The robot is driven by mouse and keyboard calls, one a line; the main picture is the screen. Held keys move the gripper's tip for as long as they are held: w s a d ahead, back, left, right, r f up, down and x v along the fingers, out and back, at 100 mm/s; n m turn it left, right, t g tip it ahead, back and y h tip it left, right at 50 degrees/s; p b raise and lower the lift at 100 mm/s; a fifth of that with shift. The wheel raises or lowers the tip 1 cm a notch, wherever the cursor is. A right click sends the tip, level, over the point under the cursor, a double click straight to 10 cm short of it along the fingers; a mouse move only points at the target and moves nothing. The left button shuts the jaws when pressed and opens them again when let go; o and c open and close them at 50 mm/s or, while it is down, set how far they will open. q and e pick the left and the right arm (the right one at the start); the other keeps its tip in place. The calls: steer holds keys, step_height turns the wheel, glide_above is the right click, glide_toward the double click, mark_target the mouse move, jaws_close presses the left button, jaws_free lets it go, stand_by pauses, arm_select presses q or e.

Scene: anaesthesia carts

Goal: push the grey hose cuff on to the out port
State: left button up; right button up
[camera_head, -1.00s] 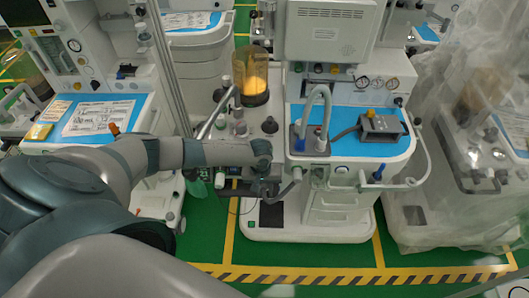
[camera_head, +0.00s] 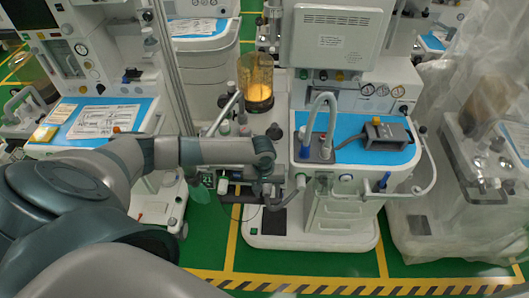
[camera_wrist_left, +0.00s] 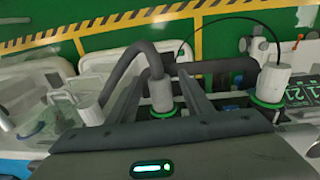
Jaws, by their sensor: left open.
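The light grey hose cuff (camera_wrist_left: 160,94) stands between the fingers of my left gripper (camera_wrist_left: 162,76) in the left wrist view. A dark grey hose (camera_wrist_left: 128,62) bends from its top over to a pale fitting (camera_wrist_left: 88,112). My left gripper is open, one finger on each side of the cuff; contact is not clear. A green ring (camera_wrist_left: 164,112) shows just below the cuff; I cannot tell how far the cuff sits on a port there. In the head view my left gripper (camera_head: 270,192) is small at the machine's left front, and the cuff cannot be made out.
A pale cylinder with a green ring (camera_wrist_left: 272,82) stands to the right, beside a lit display (camera_wrist_left: 300,92). A plastic-covered cart (camera_head: 480,190) stands at the right.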

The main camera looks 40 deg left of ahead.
mark_target(264, 191)
arm_select(q)
step_height(264, 191, up, 13)
steer(key=s+b, duration=0.1)
steer(key=b, duration=0.1)
steer(key=shift+a+r+b, duration=0.15)
steer(key=shift+a+b, duration=0.15)
stand_by(0.8)
